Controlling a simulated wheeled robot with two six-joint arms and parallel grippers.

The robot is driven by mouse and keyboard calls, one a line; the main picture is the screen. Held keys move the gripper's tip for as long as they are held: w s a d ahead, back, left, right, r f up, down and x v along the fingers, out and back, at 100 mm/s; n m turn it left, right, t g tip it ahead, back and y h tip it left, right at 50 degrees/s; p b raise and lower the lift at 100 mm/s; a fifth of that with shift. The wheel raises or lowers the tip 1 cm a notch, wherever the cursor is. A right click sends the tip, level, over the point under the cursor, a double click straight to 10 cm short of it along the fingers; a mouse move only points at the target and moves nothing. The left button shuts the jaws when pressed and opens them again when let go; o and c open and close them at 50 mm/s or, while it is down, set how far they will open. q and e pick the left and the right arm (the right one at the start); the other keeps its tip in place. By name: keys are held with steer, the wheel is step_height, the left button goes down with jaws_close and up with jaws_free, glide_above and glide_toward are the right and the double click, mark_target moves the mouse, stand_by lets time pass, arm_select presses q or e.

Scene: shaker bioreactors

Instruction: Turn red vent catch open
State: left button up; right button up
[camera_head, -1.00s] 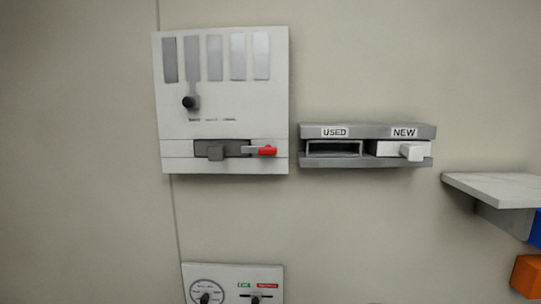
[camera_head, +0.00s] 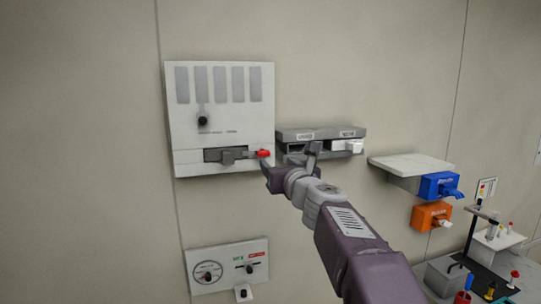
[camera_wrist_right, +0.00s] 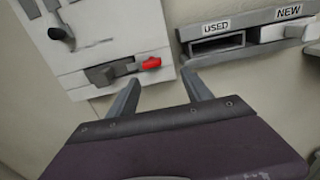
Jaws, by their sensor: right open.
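The red vent catch (camera_head: 263,154) sits at the lower right of the white wall panel (camera_head: 220,90), beside a grey block handle (camera_head: 228,157) in a dark slot. In the right wrist view the red catch (camera_wrist_right: 151,63) lies level, pointing right. My right gripper (camera_head: 289,160) reaches in from the lower right, just right of and below the catch. Its two fingers are spread and empty, apart from the catch. In the wrist view my gripper (camera_wrist_right: 157,92) points at the panel's lower edge, with the catch ahead between the finger directions. My left gripper is not in view.
A grey USED/NEW holder (camera_head: 320,133) is on the wall right of the panel, close behind my right gripper. A white shelf (camera_head: 410,165), a blue box (camera_head: 438,186) and an orange box (camera_head: 430,217) are farther right. A gauge panel (camera_head: 226,268) is below.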

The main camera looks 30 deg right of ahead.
mark_target(264, 155)
steer(key=w, duration=0.3)
steer(key=w+a+r+p, duration=0.1)
steer(key=w, duration=0.1)
steer(key=shift+w+a, duration=0.1)
steer(key=shift+w, duration=0.1)
steer(key=w+d, duration=0.1)
steer(key=w, duration=0.1)
steer(key=shift+w+d+f, duration=0.3)
steer(key=shift+d, duration=0.1)
steer(key=shift+w+d+f, duration=0.1)
steer(key=shift+d, duration=0.15)
steer(key=shift+s+a, duration=0.2)
steer(key=shift+a, duration=0.1)
steer(key=c, duration=0.4)
steer(key=shift+s+a+r, duration=0.1)
steer(key=shift+a+r, duration=0.1)
steer(key=shift+r, duration=0.05)
steer(key=c, duration=0.5)
jaws_close()
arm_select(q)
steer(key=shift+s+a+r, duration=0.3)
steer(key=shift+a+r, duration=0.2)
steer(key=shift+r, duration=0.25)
arm_select(e)
steer(key=shift+d, duration=0.1)
